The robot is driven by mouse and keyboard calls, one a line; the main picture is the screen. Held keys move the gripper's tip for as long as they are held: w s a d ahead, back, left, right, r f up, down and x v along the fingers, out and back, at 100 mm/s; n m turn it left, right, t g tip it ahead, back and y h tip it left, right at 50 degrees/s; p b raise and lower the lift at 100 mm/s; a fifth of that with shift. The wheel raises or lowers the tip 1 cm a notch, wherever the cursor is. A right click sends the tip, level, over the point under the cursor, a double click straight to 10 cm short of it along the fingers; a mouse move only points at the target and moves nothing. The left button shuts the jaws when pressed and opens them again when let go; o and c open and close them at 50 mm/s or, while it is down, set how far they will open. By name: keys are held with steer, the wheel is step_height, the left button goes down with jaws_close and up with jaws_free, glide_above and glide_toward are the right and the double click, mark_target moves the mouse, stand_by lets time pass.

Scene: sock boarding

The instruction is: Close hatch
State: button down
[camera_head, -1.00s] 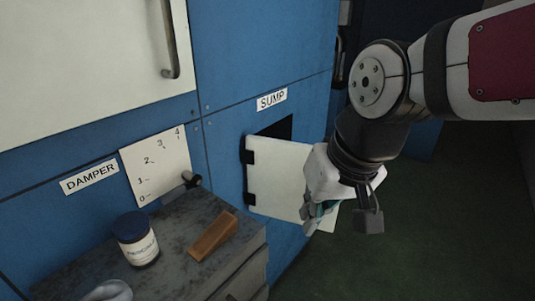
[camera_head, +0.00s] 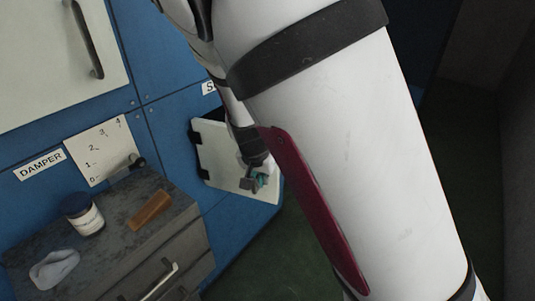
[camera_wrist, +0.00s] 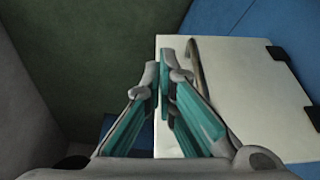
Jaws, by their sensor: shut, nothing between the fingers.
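The hatch (camera_head: 222,158) is a white panel with black hinges on its left side, set low in the blue wall. My arm hides the hatch's upper right.
A grey cabinet (camera_head: 165,230) stands left of the hatch, holding a jar (camera_head: 84,215), a brown wedge (camera_head: 150,210) and a pale grey object (camera_head: 54,269). The damper scale (camera_head: 100,150) is above it. Dark green floor (camera_head: 275,255) is free on the right.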

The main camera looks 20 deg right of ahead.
steer(key=w+d+f+b, duration=0.1)
steer(key=w+d+f, duration=0.4)
steer(key=f, duration=0.4)
steer(key=shift+w+f, duration=0.3)
steer(key=shift+w, duration=0.45)
steer(key=shift+w+b, duration=0.1)
steer(key=shift+b, duration=0.2)
